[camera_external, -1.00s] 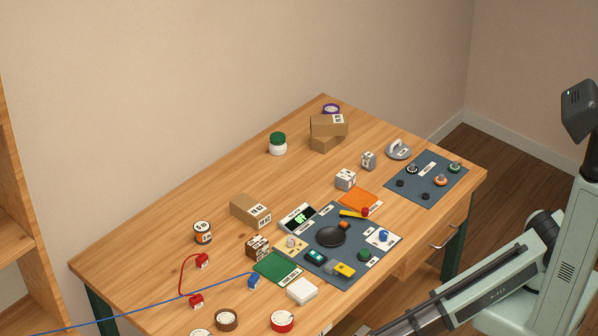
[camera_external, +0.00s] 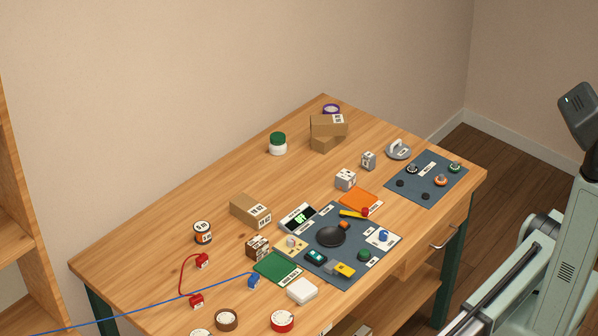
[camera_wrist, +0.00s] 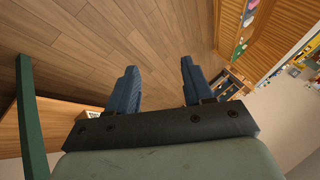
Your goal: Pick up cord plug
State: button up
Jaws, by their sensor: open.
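A blue plug (camera_external: 254,283) lies on the desk by the green mat, with a blue cord (camera_external: 130,318) running left from it off the desk edge. A red cord (camera_external: 181,275) joins two red plugs, an upper one (camera_external: 203,260) and a lower one (camera_external: 196,301), on the desk's left part. I cannot tell which of these is the cord plug meant. In the wrist view my gripper (camera_wrist: 159,66) is open and empty, its two blue fingers apart over the wooden floor. My gripper is out of the external view, away from the plugs.
The wooden desk (camera_external: 150,260) also bears a green mat (camera_external: 278,268), a white box (camera_external: 302,291), a brown box (camera_external: 250,210) and tape rolls, one red (camera_external: 282,321). The desk's left back area is clear.

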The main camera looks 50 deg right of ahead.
jog(key=w+d+r+n+t, duration=0.1)
jog(key=w+r, duration=0.2)
jog(key=w, duration=0.4)
jog(key=w+r+n+h, duration=0.1)
jog(key=w+r, duration=0.2)
jog(key=w, duration=0.3)
jog(key=w+d+r+n+t, duration=0.1)
jog(key=w+r+n, duration=0.15)
jog(key=w, duration=0.45)
notch_tip(320, 180, up, 12)
jog(key=r+n+t+h, duration=0.1)
jog(key=n+t+h, duration=0.15)
jog(key=h, duration=0.35)
send_over(253, 277)
notch_tip(253, 277, down, 14)
jog(key=shift+s+r, duration=0.1)
jog(key=shift+c, duration=0.3)
grip_shut()
